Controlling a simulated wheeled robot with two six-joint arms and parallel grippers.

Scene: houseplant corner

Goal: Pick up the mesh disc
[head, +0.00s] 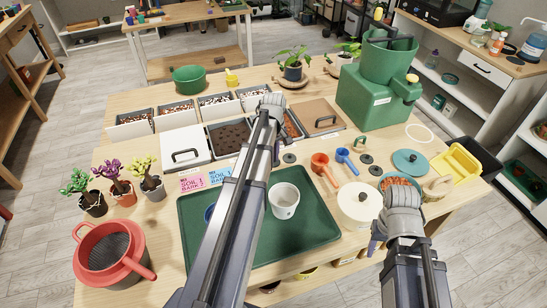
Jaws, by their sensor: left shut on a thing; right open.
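Several small dark round discs, which look like mesh discs, lie on the table right of the middle: one mesh disc (290,158) is right beside my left forearm, another (375,170) is by the blue scoop. My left gripper (273,142) is over the table's middle, in front of the soil bins. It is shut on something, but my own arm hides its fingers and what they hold. My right gripper (379,238) is open over the front right of the table, right of the cream lidded pot (358,204).
A green tray (310,238) holds a white pot (284,200) and a blue item partly hidden by my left arm. Red (321,162) and blue (346,158) scoops lie right of centre. A tall green machine (372,100) stands behind; a red sieve (108,243) is front left.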

